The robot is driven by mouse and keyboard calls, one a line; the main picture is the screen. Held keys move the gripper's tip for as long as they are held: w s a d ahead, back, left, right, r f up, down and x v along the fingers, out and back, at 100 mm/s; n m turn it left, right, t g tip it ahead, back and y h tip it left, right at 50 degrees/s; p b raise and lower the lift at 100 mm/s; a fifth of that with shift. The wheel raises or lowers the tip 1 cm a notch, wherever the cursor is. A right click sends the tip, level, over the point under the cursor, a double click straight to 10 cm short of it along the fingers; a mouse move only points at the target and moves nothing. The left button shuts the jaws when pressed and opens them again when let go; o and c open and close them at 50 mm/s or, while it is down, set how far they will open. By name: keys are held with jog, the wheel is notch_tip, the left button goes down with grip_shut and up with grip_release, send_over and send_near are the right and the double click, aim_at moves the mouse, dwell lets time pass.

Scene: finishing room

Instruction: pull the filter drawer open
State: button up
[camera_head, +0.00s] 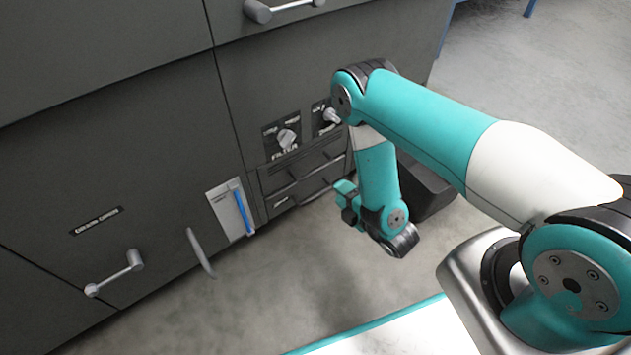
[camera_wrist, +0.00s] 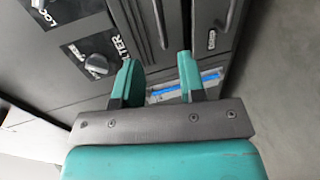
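The dark grey cabinet has two low drawer fronts, an upper one (camera_head: 294,180) and a lower one (camera_head: 300,197), each with a bar handle. A knob (camera_head: 287,138) with a "FILTER" label stands just above them; it shows at left in the wrist view (camera_wrist: 97,65). Both drawers look shut. My gripper (camera_wrist: 157,60) is open and empty, its two teal fingers pointing at the drawer fronts. In the head view my gripper (camera_head: 345,192) is low, just right of the drawers. I cannot tell whether a finger touches a handle.
A second knob (camera_head: 331,115) is right of the filter knob. A pale panel with a blue strip (camera_head: 241,211) is left of the drawers. A curved grey handle (camera_head: 201,253) and a bar handle (camera_head: 115,274) stick out further left. The grey floor before the cabinet is clear.

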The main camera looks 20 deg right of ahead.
aim_at(316, 172)
jog(key=f+b, duration=0.1)
jog(key=b, duration=0.3)
jog(key=shift+w+a, duration=0.1)
jog(key=shift+w, duration=0.2)
jog(key=b+x, duration=0.1)
jog(key=x, duration=0.2)
jog(key=b+x, duration=0.1)
jog(key=x, duration=0.3)
jog(key=r+b+x, duration=0.1)
jog(key=b+x, duration=0.1)
jog(key=x, duration=0.2)
jog(key=shift+w+a+f, duration=0.1)
jog(key=shift+w, duration=0.2)
jog(key=shift+c, duration=0.2)
grip_shut()
